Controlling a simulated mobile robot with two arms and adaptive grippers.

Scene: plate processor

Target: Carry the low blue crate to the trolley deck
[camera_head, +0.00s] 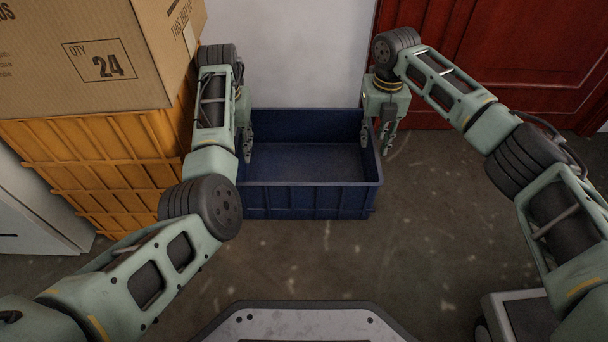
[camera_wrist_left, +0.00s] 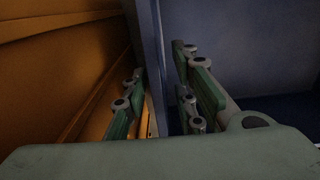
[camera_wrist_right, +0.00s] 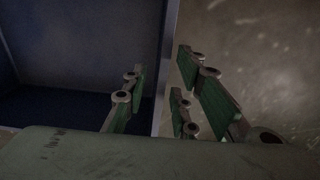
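The low blue crate (camera_head: 308,198) stands on the floor, empty, between my two grippers. My left gripper (camera_head: 246,142) is at its left wall. In the left wrist view its fingers (camera_wrist_left: 160,95) are spread, one on each side of the blue wall (camera_wrist_left: 169,65). My right gripper (camera_head: 377,138) is at the crate's right wall. In the right wrist view its fingers (camera_wrist_right: 160,92) are spread on either side of that wall (camera_wrist_right: 168,60). Neither gripper is closed on the crate. I cannot make out a trolley deck for certain.
An orange ribbed crate (camera_head: 105,160) with a cardboard box (camera_head: 90,55) on it stands close to my left arm. A white wall (camera_head: 300,50) and a red door (camera_head: 500,50) are behind. Bare floor (camera_head: 430,220) lies right of the crate.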

